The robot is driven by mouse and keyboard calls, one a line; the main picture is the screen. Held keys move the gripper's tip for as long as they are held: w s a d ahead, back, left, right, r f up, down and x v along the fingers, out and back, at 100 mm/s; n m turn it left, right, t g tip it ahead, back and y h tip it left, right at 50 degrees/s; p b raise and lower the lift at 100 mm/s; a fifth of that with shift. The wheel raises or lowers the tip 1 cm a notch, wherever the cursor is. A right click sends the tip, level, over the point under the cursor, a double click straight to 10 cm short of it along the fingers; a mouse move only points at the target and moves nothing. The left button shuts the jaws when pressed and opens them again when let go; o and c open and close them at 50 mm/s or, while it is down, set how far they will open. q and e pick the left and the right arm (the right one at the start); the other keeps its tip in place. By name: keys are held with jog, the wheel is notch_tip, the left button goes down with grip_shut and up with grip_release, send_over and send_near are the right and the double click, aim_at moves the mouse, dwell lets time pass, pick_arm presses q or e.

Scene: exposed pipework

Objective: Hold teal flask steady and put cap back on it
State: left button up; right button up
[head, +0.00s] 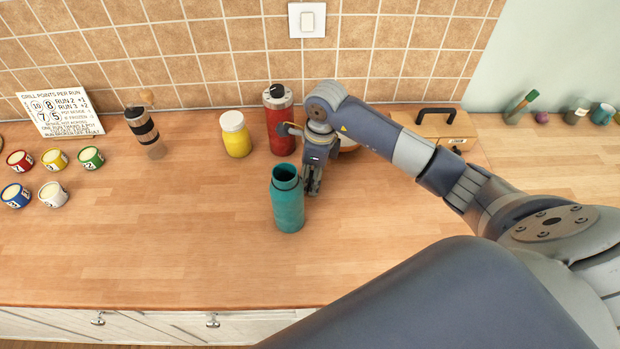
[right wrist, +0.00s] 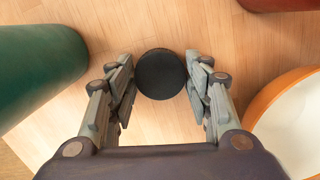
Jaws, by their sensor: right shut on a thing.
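The teal flask (head: 288,206) stands upright on the wooden counter with its dark mouth open and no cap on it. It also shows at the left edge of the right wrist view (right wrist: 36,70). My right gripper (head: 313,188) points down just right of the flask, apart from it. Its fingers are shut on a round black cap (right wrist: 162,74), seen between the fingertips in the right wrist view. The cap is hidden by the fingers in the head view. My left gripper is not in view.
A red flask (head: 279,125) and a yellow jar (head: 236,138) stand behind. A white bowl with an orange rim (right wrist: 290,125) is close to my right gripper. A wooden box (head: 432,124) is at the back right. Small coloured cups (head: 54,194) stand left. The counter front is clear.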

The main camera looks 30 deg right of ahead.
aim_at(311, 178)
jog(key=shift+r, duration=0.1)
jog(key=shift+r, duration=0.4)
notch_tip(311, 178, up, 9)
jog(key=b, duration=0.3)
